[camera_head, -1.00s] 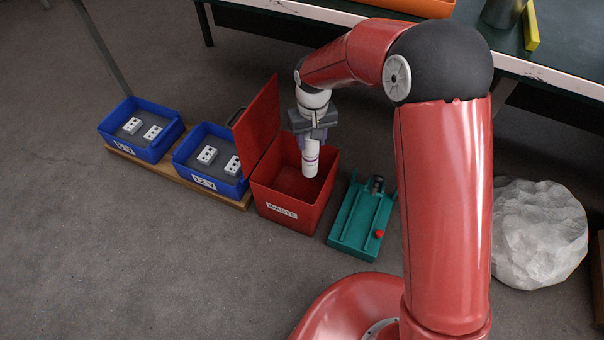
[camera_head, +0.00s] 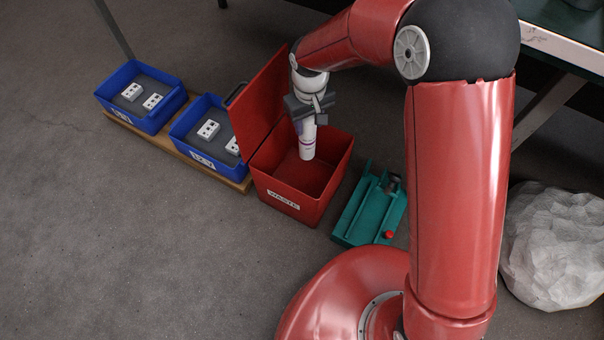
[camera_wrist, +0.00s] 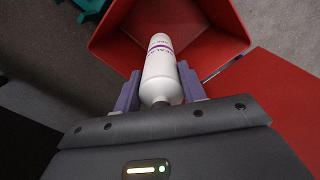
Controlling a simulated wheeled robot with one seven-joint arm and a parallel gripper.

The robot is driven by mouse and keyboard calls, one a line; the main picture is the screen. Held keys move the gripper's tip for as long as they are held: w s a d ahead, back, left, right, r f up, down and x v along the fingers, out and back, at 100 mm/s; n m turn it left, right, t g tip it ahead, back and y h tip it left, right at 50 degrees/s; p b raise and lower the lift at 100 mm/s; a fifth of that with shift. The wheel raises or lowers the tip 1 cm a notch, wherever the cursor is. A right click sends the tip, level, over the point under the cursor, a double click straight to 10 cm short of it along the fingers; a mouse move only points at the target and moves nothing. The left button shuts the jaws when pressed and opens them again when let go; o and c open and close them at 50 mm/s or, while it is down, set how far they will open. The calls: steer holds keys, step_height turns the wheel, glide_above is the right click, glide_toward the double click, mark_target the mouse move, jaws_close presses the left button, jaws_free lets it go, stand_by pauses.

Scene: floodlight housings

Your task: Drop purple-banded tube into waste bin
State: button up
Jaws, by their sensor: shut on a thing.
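The white tube with a purple band (camera_head: 307,143) hangs nearly upright from my gripper (camera_head: 308,117), its free end pointing down into the opening of the red waste bin (camera_head: 288,202). In the wrist view the tube (camera_wrist: 161,70) sits between the two purple fingers of my gripper (camera_wrist: 160,92), which is shut on its upper end. The bin (camera_wrist: 112,30) opens beyond the tube there. The bin's lid (camera_head: 277,100) stands open on its left side. The bin's visible floor looks bare.
Two blue bins with white blocks, the left one (camera_head: 118,118) and the one labelled 12 V (camera_head: 200,157), stand on a wooden board (camera_head: 165,144) to the left. A teal tray (camera_head: 365,216) lies right of the waste bin. A pale rock (camera_head: 553,245) lies farther right.

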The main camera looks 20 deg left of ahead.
steer(key=shift+f+b, duration=0.95)
steer(key=shift+f, duration=0.9)
steer(key=o, duration=1.4)
steer(key=shift+o, duration=0.2)
steer(key=shift+r, duration=0.15)
step_height(320, 180, up, 8)
steer(key=shift+f+p, duration=0.2)
steer(key=shift+p, duration=0.65)
